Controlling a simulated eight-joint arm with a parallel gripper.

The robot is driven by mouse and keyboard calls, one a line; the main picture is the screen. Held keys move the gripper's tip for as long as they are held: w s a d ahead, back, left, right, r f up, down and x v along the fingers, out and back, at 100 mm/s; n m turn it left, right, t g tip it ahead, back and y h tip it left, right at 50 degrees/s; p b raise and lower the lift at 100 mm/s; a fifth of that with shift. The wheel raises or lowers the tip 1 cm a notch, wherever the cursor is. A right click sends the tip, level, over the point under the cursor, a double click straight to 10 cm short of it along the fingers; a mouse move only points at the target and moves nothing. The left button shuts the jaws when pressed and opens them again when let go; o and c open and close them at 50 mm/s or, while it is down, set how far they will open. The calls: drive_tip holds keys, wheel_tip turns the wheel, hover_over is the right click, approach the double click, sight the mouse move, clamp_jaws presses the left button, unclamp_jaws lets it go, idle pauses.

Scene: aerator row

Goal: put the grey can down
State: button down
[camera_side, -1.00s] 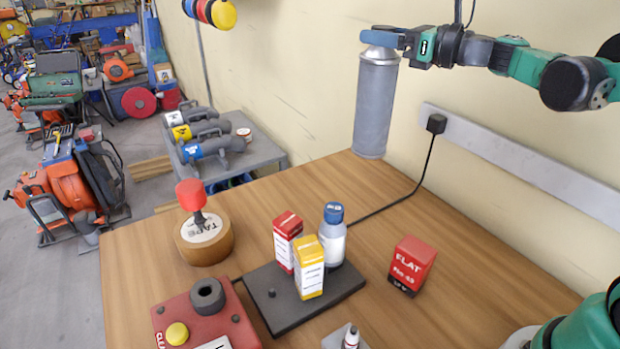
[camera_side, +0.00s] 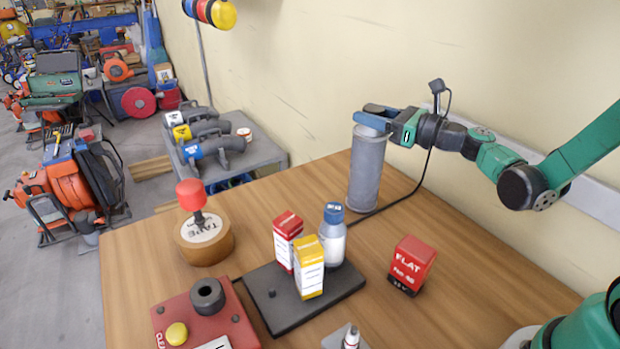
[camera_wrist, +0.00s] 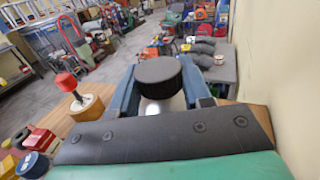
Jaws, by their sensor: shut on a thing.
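The grey can (camera_side: 367,174) stands upright at the back of the wooden table, near the wall. Its base is at the tabletop; whether it touches the wood cannot be told for sure. My gripper (camera_side: 374,120) is shut on the can's top from the right side. In the wrist view the blue fingers of my gripper (camera_wrist: 158,90) lie on either side of the can's dark round cap (camera_wrist: 158,70). The lower part of the can is mostly hidden in that view.
A red FLAT box (camera_side: 411,265) stands front right of the can. A dark tray (camera_side: 335,297) holds a red box, a yellow box (camera_side: 309,268) and a blue-capped bottle (camera_side: 332,235).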

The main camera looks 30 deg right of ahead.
drive_tip(key=shift+f, duration=0.25)
drive_tip(key=shift+c, duration=2)
unclamp_jaws()
drive_tip(key=shift+r, duration=0.2)
drive_tip(key=v, duration=0.7)
drive_tip(key=s+a+f+n+g+h, duration=0.1)
drive_tip(key=s+a+n+g+h, duration=0.2)
drive_tip(key=n, duration=1.2)
drive_tip(key=s+a+f+n+g+h, duration=0.2)
drive_tip(key=n+g, duration=0.4)
drive_tip(key=n, duration=1)
drive_tip(key=s+a+h, duration=0.1)
drive_tip(key=s, duration=0.1)
drive_tip(key=shift+s+f+n+h, duration=0.2)
drive_tip(key=shift+s+n+h, duration=0.1)
drive_tip(key=shift+s+h, duration=0.1)
